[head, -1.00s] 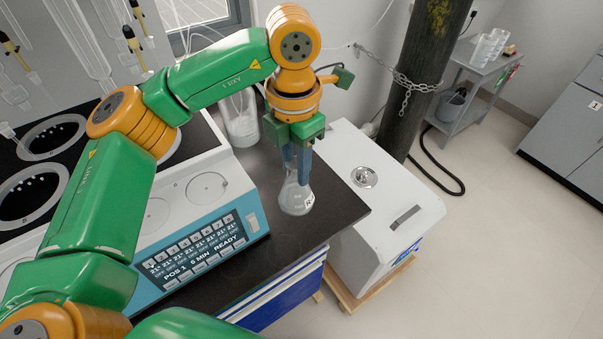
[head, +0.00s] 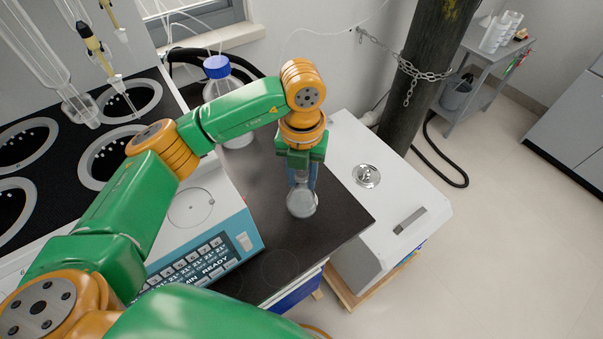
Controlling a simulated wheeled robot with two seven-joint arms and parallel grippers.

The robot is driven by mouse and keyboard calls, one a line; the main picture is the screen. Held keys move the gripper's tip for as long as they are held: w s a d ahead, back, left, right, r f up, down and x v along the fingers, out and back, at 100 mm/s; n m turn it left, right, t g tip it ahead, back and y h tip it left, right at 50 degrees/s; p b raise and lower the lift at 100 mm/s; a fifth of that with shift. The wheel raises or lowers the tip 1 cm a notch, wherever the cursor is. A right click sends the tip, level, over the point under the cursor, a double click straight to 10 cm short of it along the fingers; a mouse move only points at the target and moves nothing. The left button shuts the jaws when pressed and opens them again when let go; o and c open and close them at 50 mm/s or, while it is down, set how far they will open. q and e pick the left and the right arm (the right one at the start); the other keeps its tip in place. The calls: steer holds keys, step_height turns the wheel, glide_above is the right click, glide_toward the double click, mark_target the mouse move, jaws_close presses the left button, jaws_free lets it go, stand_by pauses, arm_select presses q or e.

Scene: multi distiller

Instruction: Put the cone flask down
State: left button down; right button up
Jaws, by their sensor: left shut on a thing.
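The cone flask (head: 301,204) is clear glass and upright, at the right part of the black bench top (head: 335,222). My left gripper (head: 302,182) comes down from above and is shut on the flask's neck. The flask's base looks to be on or very close to the bench top; I cannot tell whether it touches. The fingers hide part of the neck. My right gripper is not in view.
A multi-place distiller (head: 215,250) with a blue front panel stands left of the flask. A blue-capped bottle (head: 217,68) stands behind. A white box unit (head: 400,170) is right of the bench edge. Bench top around the flask is clear.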

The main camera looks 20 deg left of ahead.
arm_select(q)
steer(key=c, duration=0.6)
jaws_free()
steer(key=shift+f, duration=0.1)
steer(key=shift+o, duration=0.2)
step_height(320, 180, up, 12)
steer(key=shift+r+p, duration=0.2)
steer(key=shift+p, duration=0.1)
